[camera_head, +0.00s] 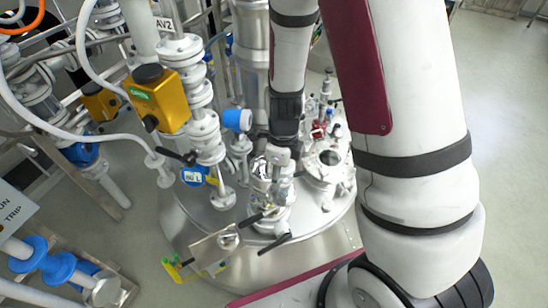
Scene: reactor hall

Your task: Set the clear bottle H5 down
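My gripper (284,137) hangs from my white arm at the picture's middle, pointing down over the round steel vessel top (300,222). Its black wrist shows, but its fingers are small and partly hidden, so I cannot tell whether they are open or shut. Just below it is a shiny, clear-looking shape (266,182) with a pale grey top. It stands among metal fittings; I cannot tell whether it is the bottle H5 or part of the vessel. No H5 label is readable.
White pipework with a yellow valve box (158,98) crowds the left. A round port (330,158) and small fittings rise from the vessel top on the right. A small plate (216,245) with black levers nearby is at the vessel's front. The floor (503,100) at right is clear.

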